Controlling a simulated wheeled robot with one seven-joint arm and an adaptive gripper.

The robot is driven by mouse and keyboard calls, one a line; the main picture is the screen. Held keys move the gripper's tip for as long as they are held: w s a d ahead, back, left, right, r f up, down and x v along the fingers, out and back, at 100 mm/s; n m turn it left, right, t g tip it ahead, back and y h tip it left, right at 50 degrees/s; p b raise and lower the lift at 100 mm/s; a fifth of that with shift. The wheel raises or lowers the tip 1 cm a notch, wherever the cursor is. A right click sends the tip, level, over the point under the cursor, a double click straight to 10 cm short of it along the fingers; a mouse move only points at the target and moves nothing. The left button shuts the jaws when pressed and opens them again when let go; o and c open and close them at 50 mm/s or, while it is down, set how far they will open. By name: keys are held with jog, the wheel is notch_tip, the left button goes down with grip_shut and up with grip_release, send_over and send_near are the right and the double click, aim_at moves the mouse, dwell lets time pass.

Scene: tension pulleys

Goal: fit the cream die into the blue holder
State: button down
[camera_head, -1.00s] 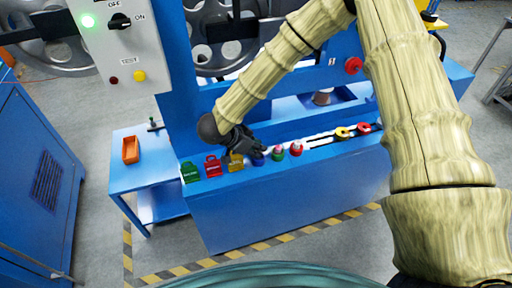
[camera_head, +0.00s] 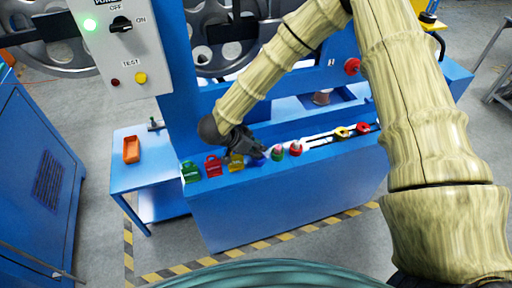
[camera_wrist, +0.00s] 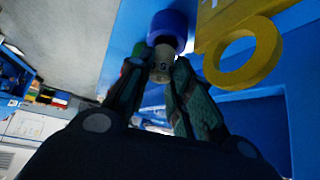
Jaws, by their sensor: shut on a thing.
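My gripper (camera_wrist: 160,72) is shut on the cream die (camera_wrist: 160,64), a small pale cylinder with a dark mark, held between the fingertips. The blue holder (camera_wrist: 172,26), a round blue piece, is just beyond the die in the wrist view. The die's far end meets or overlaps the holder's near edge in the picture; I cannot tell whether it is inside. In the head view my gripper (camera_head: 257,150) is right over the blue holder (camera_head: 257,161) and partly hides it. The die cannot be made out there.
Yellow (camera_head: 236,162), red (camera_head: 213,167) and green (camera_head: 190,172) handled pieces stand left of the blue holder on the ledge. Green (camera_head: 277,153) and red (camera_head: 295,149) round holders stand close on its right.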

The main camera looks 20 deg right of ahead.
jog(key=shift+f, duration=0.9)
jog(key=shift+s+f, duration=0.2)
jog(key=shift+f, duration=0.15)
dwell(0.3)
jog(key=c, duration=1.2)
grip_release()
jog(key=shift+f, duration=0.15)
jog(key=shift+a, duration=0.1)
jog(key=shift+a+r, duration=0.1)
jog(key=shift+r, duration=0.25)
jog(key=v, duration=1.1)
jog(key=shift+a+r, duration=0.15)
jog(key=shift+r, duration=0.1)
